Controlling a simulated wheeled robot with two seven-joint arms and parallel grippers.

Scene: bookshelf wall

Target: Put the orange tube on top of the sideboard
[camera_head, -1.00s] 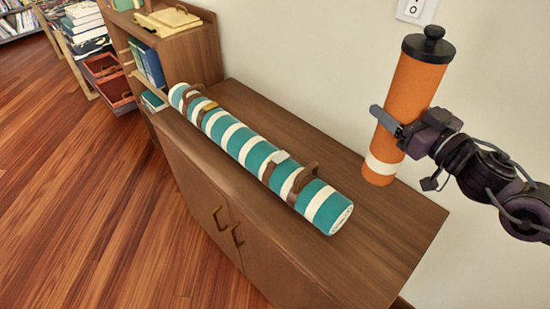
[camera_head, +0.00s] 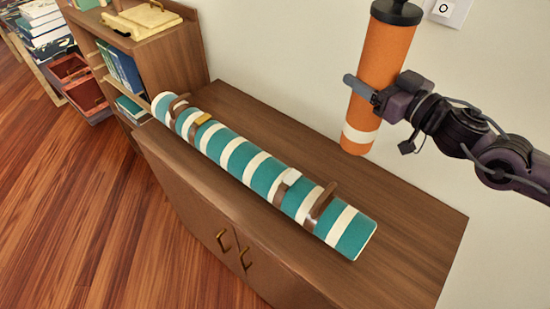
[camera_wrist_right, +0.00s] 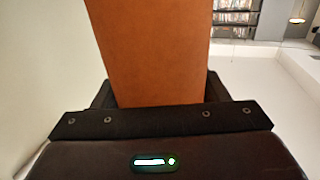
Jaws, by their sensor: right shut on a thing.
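The orange tube (camera_head: 383,60) has a black knobbed cap and a white band near its lower end. My right gripper (camera_head: 372,92) is shut on the tube around its middle. The tube is held nearly upright over the back part of the brown wooden sideboard (camera_head: 425,235); whether its lower end touches the top I cannot tell for sure. In the right wrist view the tube (camera_wrist_right: 150,50) stands between the fingers and fills the middle. My left gripper is not in view.
A long teal and white striped tube (camera_head: 255,168) with brown straps lies along the sideboard's front. A bookcase (camera_head: 165,55) with a cream box (camera_head: 143,20) on top adjoins the left end. A white wall with a switch (camera_head: 447,9) is behind. The sideboard's right part is bare.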

